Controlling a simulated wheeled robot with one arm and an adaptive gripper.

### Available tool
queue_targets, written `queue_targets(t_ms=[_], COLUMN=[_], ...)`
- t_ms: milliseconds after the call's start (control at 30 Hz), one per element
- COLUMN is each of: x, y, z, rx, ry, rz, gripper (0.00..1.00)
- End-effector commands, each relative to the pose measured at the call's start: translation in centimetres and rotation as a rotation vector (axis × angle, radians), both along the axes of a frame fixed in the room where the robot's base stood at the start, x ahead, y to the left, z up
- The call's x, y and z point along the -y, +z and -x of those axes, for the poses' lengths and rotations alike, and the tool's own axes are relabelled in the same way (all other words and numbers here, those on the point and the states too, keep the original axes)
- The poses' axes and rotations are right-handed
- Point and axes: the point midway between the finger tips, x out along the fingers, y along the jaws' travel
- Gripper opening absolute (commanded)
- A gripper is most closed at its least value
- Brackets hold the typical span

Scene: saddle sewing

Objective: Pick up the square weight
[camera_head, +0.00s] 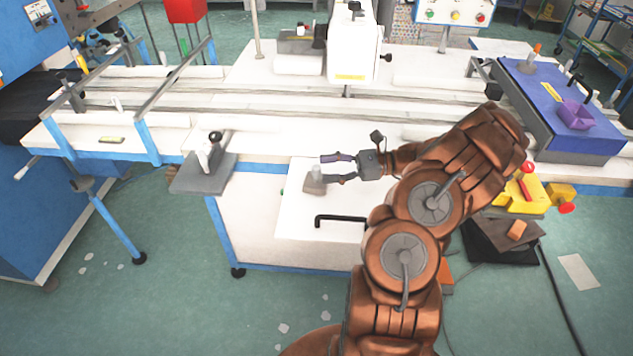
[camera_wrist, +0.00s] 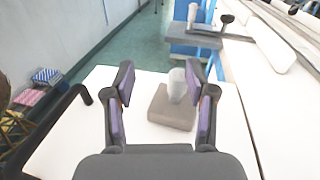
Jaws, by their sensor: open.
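The square weight (camera_head: 314,188) is a grey-brown square block with a lighter rounded knob on top. It stands upright on a low white surface (camera_head: 287,228). My gripper (camera_head: 324,169) is open, with purple pads on its fingers, and is beside the weight in the head view. In the wrist view, the weight (camera_wrist: 172,115) shows between the fingers of my gripper (camera_wrist: 159,80), closer to the right finger. The knob shows next to the right fingertip; I cannot tell whether they touch. Nothing is held.
A black bar handle (camera_head: 341,219) sits on the white surface near the weight. A grey plate with a clamp (camera_head: 204,172) juts out at the left. The long white machine table (camera_head: 270,130) runs behind. A blue panel with a purple object (camera_head: 577,115) is at the right.

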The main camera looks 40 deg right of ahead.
Motion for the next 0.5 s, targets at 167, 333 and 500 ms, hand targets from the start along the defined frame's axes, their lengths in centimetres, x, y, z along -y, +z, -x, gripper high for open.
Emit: queue_targets(t_ms=[167, 333, 500], x=[3.5, 4.2, 2.9], y=[-2.1, -2.7, -2.6], z=[0.8, 0.9, -0.2], rx=[-0.032, -0.041, -0.041], ry=[-0.1, -0.131, -0.131], rz=[-0.065, -0.086, -0.083], gripper=[0.56, 0.56, 0.56])
